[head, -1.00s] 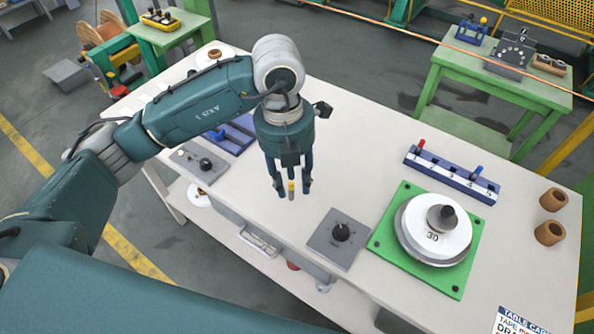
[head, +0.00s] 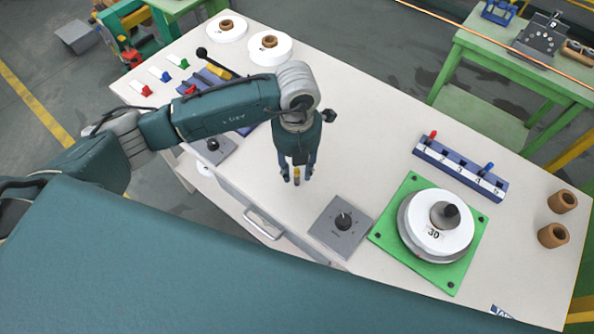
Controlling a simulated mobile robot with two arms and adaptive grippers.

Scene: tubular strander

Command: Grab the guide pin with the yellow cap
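My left gripper (head: 297,177) hangs pointing down over the table, left of the grey dial plate. Its two fingers stand apart. The guide pin with the yellow cap (head: 296,177) is upright between them, and narrow gaps seem to show on both sides of it. I cannot tell whether the pin's lower end touches the table. A numbered blue rack (head: 460,168) at the right holds a red-capped pin (head: 433,134) and a blue-capped pin (head: 488,168). My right gripper is not in view.
Two brown cylinders (head: 562,202) stand near the right edge.

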